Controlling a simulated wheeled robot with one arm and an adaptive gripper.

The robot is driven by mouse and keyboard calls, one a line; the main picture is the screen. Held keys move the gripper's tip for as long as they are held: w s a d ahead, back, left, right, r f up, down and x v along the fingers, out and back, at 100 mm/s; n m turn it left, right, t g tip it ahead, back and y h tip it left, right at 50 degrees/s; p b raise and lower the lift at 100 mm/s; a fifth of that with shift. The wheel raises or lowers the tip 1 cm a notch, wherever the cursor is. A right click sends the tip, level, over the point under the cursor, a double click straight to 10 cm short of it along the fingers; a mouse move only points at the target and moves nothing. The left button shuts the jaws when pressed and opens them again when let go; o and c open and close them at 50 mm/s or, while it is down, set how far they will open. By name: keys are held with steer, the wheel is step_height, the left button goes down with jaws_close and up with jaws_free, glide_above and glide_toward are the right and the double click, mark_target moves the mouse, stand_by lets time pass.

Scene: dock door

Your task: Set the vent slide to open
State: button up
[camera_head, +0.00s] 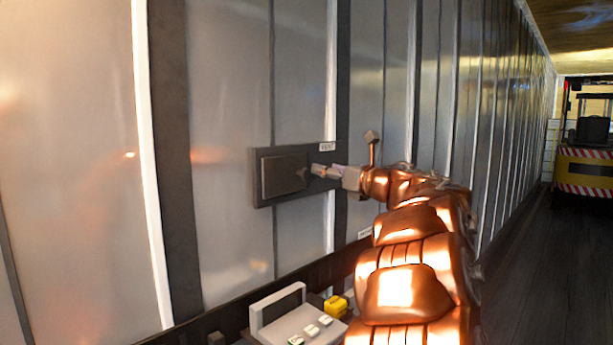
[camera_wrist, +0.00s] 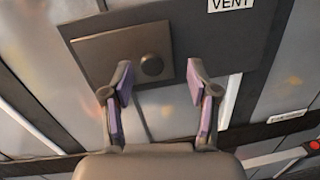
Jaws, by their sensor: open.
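The vent slide (camera_head: 283,177) is a dark flat panel with a round knob, at the left part of a darker wall plate (camera_head: 262,152) under a white VENT label (camera_head: 327,146). In the wrist view the slide (camera_wrist: 100,52) shows its knob (camera_wrist: 152,65) at its right side, with the label (camera_wrist: 230,4) up and to the right. Bare plate shows right of the slide. My gripper (camera_head: 325,172) is open in front of the slide. In the wrist view its fingers (camera_wrist: 158,80) stand either side of the knob; I cannot tell whether they touch it.
A pale control box (camera_head: 300,325) with a raised handle and a yellow block (camera_head: 336,306) sit below the plate. Ribbed metal wall runs to the right. A vehicle with a red-and-white striped edge (camera_head: 585,190) stands far right, beyond open dark floor (camera_head: 540,270).

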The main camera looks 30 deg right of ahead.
mark_target(308, 175)
steer(key=shift+w+a+f+n+g+y+p, duration=0.15)
steer(key=shift+w+a+f+n+y+p, duration=0.25)
steer(key=shift+w, duration=0.8)
steer(key=shift+w+a+f+n+g+y+p, duration=0.1)
steer(key=shift+w+a+f+n+y+p, duration=0.25)
steer(key=shift+w, duration=0.8)
steer(key=shift+w+a+f+n+g+y+p, duration=0.2)
steer(key=shift+w+a+n+p, duration=0.35)
steer(key=shift+w, duration=0.65)
steer(key=shift+d, duration=0.1)
steer(key=shift+c, duration=0.3)
jaws_close()
